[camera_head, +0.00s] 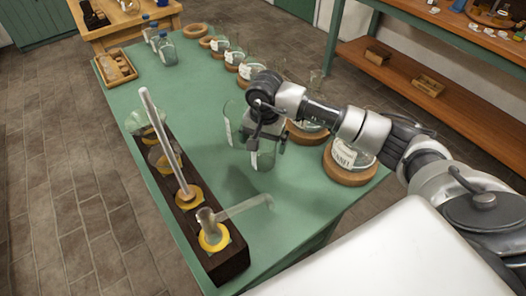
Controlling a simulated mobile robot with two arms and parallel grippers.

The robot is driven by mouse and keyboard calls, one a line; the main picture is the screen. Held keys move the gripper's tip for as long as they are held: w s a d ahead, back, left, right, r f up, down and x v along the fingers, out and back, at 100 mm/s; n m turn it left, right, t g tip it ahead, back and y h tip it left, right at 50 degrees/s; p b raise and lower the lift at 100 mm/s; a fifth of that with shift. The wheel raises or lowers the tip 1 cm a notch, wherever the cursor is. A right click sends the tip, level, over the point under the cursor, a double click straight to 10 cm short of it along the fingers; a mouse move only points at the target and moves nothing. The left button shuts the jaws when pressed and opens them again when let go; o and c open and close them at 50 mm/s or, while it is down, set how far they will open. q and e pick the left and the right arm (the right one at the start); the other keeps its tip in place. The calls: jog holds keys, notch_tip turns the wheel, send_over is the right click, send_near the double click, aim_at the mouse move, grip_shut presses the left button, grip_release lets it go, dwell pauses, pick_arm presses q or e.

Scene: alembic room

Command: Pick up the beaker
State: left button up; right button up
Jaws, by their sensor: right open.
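A clear glass beaker (264,160) stands on the green table (215,170), directly below my right gripper (267,143). The gripper is open and points down, with its fingers at the upper part of the beaker. The fingers hide part of the glass, and I cannot tell whether they touch it. Another clear glass vessel (234,116) stands just left of the gripper, partly hidden by it. My left gripper is not in view.
A dark wooden rack (227,262) with glassware and a tall rod runs along the table's left side. Labelled flasks on cork rings line the right side, one (349,157) near my right forearm. Bottles (166,50) and a wooden tray (116,68) stand at the far end.

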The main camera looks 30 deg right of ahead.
aim_at(263, 148)
jog(key=shift+a+f, duration=0.1)
jog(key=shift+f, duration=1.45)
jog(key=shift+c, duration=0.3)
jog(key=c, duration=0.9)
jog(key=shift+r, duration=0.1)
